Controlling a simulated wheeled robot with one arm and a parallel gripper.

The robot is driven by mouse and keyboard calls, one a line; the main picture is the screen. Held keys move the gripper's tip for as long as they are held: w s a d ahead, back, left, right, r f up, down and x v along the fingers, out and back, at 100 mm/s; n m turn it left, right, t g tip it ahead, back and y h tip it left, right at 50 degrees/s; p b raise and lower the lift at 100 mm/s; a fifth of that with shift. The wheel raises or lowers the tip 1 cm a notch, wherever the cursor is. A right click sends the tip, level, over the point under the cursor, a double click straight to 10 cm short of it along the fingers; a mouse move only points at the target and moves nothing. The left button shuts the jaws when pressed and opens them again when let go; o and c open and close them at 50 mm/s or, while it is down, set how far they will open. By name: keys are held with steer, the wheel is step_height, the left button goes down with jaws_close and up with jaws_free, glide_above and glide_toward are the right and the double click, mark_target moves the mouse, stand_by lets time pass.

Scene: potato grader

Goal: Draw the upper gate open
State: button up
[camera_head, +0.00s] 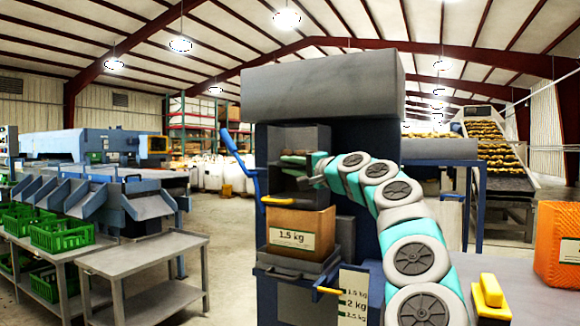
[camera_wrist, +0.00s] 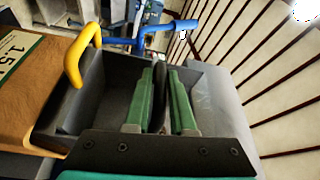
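The blue grading machine's front has an open grey compartment (camera_head: 302,137) with a yellow handle (camera_head: 278,201) at its lower edge, above a brown box marked 1.5 kg. I cannot tell for sure which part is the upper gate. My gripper (camera_head: 296,158) is inside the compartment, above the handle. In the wrist view, my gripper's green fingers (camera_wrist: 165,75) are apart over a grey bin. A dark shape shows between them; I cannot tell whether it touches them. The yellow handle (camera_wrist: 82,54) is left of the fingers, clear of them.
The brown box (camera_head: 300,232) sits under the compartment. A blue lever (camera_head: 240,160) sticks out at left. A lower drawer has another yellow handle (camera_head: 328,291). A grey table (camera_head: 150,262) stands left, and an orange crate (camera_head: 558,243) is at right.

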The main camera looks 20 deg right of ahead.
jaws_close()
stand_by(1.0)
